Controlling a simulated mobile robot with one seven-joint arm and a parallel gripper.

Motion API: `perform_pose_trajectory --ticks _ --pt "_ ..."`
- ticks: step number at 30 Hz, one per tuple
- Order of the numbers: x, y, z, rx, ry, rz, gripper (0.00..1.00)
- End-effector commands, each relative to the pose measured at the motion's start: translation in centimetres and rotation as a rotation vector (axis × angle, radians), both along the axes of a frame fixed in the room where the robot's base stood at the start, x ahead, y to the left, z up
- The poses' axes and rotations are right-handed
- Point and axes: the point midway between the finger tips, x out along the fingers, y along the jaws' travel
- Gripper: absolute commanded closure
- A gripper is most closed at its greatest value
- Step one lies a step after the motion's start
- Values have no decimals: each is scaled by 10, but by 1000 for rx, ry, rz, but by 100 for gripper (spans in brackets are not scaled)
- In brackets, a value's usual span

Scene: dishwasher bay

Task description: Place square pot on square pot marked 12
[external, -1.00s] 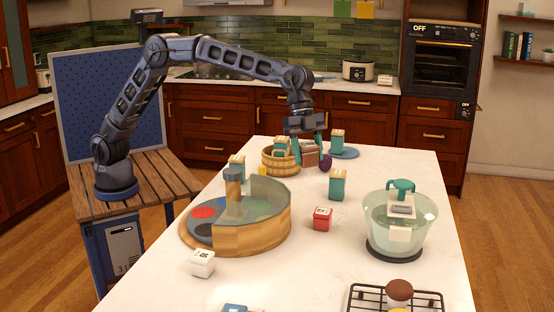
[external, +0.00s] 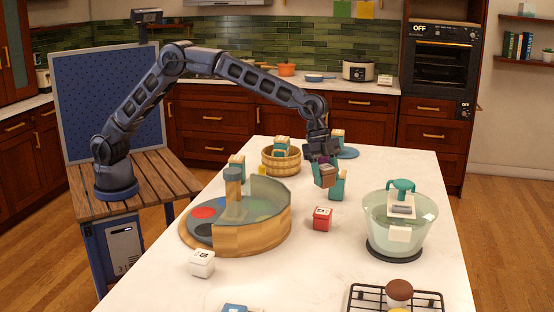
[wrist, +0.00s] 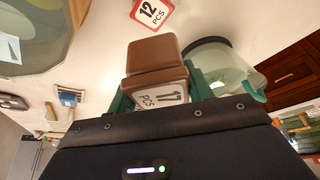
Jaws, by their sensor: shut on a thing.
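My gripper (external: 325,178) is shut on a brown square pot (external: 327,176), held above the table. In the wrist view the brown pot (wrist: 154,58) sits between the teal fingers (wrist: 157,92), with a white label reading 17 PCS. The red square pot (external: 322,219) stands on the white table, nearer the camera and below my gripper in the external view. In the wrist view the red pot (wrist: 152,12) is partly cut off at the top edge; its label reads 12 PCS. The held pot is apart from the red pot.
A glass bowl (external: 383,222) is at right, a round wooden tray (external: 262,236) at left, a wooden basket (external: 282,165) behind. A white pot (external: 202,264) is at front left. Table around the red pot is clear.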

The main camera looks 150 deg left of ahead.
Motion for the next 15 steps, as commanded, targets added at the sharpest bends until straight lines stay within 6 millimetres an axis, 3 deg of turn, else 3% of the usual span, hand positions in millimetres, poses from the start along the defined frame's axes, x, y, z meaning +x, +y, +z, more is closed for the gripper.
perform_pose_trajectory --ticks 3,15 --pt "0 0 -19 -1 0 1 76" --pt "0 0 -51 -1 0 1 76"
